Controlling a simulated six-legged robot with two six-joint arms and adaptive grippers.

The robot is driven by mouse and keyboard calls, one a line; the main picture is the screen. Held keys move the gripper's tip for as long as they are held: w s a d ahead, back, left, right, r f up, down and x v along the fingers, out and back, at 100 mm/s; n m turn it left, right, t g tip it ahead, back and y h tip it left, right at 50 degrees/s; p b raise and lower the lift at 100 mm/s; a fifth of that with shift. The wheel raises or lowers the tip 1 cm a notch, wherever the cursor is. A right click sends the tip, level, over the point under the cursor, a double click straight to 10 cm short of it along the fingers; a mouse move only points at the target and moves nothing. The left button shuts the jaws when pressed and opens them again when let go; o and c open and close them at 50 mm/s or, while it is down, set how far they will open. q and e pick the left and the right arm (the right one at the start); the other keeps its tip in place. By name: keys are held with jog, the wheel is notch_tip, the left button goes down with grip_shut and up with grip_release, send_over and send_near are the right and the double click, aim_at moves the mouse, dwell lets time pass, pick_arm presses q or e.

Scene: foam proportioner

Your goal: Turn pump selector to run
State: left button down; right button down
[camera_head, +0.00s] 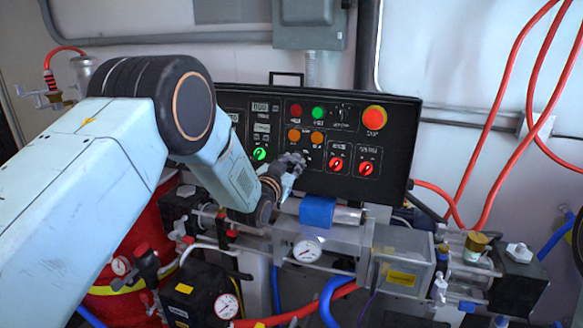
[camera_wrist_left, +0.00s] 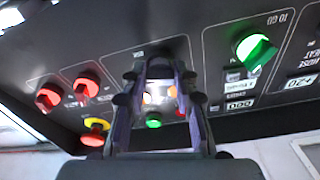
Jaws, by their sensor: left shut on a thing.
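My left gripper (camera_head: 291,163) reaches the front of the black control panel (camera_head: 232,101), low in the panel's middle section, between a green knob (camera_head: 259,153) and two red knobs (camera_head: 336,164). In the left wrist view its dark fingers (camera_wrist_left: 163,68) point at the panel and are shut on a control that they hide. By its place in the row this appears to be the pump selector; its pointer and labels cannot be read. The green knob (camera_wrist_left: 256,50) and red knobs (camera_wrist_left: 48,95) also show there, clear of the fingers. My right gripper is not in view.
A red-and-yellow stop button (camera_head: 374,118) and two orange lights (camera_head: 305,136) sit above the knobs. A blue-banded pipe (camera_head: 318,212) and a pressure gauge (camera_head: 307,250) stand just below the gripper. Red hoses (camera_head: 513,150) hang at the right.

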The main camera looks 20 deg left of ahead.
pick_arm(q)
jog(key=m, duration=0.3)
jog(key=m+h+b, duration=0.1)
jog(key=m, duration=0.2)
jog(key=shift+a+r+g, duration=0.1)
jog(key=shift+a+g, duration=0.1)
jog(key=shift+g, duration=0.2)
jog(key=shift+m, duration=0.5)
jog(key=c, duration=1)
grip_release()
jog(key=shift+w, duration=0.1)
jog(key=s, duration=0.4)
jog(key=s+a, duration=0.1)
jog(key=s, duration=0.3)
jog(key=s+a, duration=0.1)
jog(key=s, duration=0.3)
jog(key=shift+r, duration=0.35)
jog(key=shift+f, duration=0.1)
